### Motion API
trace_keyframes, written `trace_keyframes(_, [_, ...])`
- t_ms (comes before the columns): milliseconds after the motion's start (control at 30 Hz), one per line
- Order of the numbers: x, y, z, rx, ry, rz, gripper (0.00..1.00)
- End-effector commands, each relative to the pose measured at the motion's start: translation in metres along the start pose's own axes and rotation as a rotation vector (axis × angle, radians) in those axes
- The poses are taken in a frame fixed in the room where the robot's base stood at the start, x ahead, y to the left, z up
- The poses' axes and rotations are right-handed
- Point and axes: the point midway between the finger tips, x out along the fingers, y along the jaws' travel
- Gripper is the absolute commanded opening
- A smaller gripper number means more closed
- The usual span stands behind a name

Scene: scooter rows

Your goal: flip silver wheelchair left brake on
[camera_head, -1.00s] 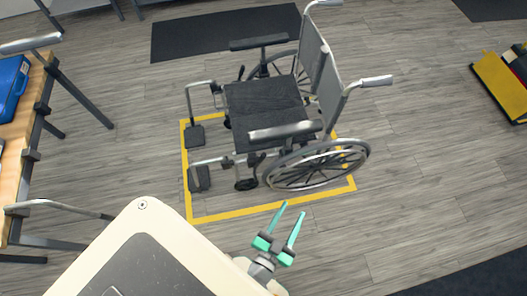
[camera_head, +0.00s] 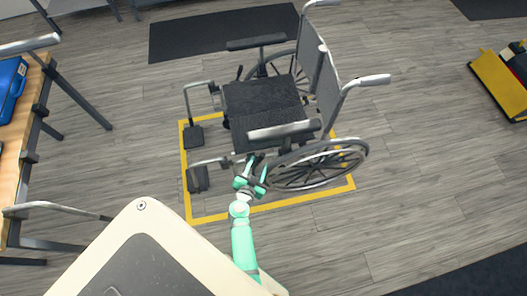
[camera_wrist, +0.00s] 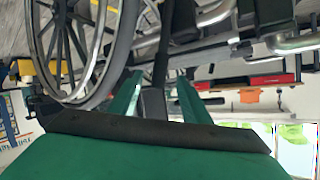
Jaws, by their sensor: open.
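The silver wheelchair (camera_head: 262,100) stands upright with its footrests toward the left and its near large wheel (camera_head: 318,165) toward me. My gripper (camera_head: 258,165) is at its near side, below the front of the armrest and just in front of that wheel. In the wrist view my gripper (camera_wrist: 160,88) has its two green fingers apart. A dark upright lever (camera_wrist: 161,55), apparently the left brake, shows between them with a dark block at its end. I cannot tell if a finger touches it. In the head view my gripper mostly hides this lever.
A yellow floor outline (camera_head: 230,215) surrounds the wheelchair. A wooden bench (camera_head: 20,125) with a blue case (camera_head: 10,85) stands at the left. A dark mat (camera_head: 220,32) lies behind. Yellow and black gear (camera_head: 500,85) is at the right. Floor right of the wheelchair is clear.

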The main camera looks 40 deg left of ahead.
Motion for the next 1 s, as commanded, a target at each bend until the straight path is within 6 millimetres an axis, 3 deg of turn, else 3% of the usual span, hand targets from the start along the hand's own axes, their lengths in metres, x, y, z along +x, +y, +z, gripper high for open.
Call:
trace_keyframes(300, [0.055,-0.001,-0.001,0.001,0.002,0.000,0.43])
trace_keyframes(500, [0.081,0.000,-0.001,0.001,0.002,0.000,0.43])
trace_keyframes(700, [0.092,0.000,-0.001,0.002,0.001,0.000,0.43])
trace_keyframes(1000, [0.094,0.000,-0.001,0.002,0.002,0.000,0.43])
